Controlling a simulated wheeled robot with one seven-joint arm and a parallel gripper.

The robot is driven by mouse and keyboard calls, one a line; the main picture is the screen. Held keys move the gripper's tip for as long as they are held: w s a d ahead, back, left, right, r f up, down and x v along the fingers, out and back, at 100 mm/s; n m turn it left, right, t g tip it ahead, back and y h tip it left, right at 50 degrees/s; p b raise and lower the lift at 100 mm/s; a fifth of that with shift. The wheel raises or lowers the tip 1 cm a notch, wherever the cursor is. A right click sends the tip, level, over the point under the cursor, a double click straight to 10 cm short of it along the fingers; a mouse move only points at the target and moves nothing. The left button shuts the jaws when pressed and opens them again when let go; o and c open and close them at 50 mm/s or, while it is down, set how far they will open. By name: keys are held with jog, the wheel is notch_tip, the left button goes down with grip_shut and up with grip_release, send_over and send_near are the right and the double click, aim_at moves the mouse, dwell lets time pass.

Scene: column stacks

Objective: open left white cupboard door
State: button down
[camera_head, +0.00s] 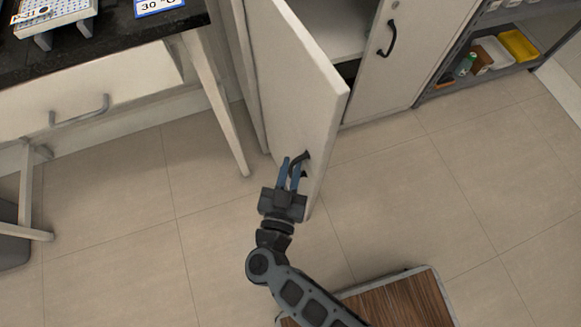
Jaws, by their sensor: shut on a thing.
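The left white cupboard door (290,85) stands swung out from the cupboard, well open, its free edge toward me. Its dark handle (299,160) is near the lower end of the door as seen here. My gripper (291,165) has its blue fingers at this handle and is shut on it. The fingers partly hide the handle. Behind the door, part of the cupboard's inside (330,28) shows, with a pale shelf.
The right cupboard door (375,70) is closed, with a dark handle (388,38). A black-topped table (100,45) with a drawer stands at left; its leg (218,105) is near the open door. Grey shelves (480,80) stand at right. Tiled floor between is clear.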

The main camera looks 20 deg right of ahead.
jog(key=shift+w+r, duration=0.15)
jog(key=shift+r, duration=0.15)
jog(key=c, duration=1.4)
grip_release()
jog(key=shift+o, duration=0.4)
jog(key=shift+f, duration=0.15)
jog(key=v, duration=0.8)
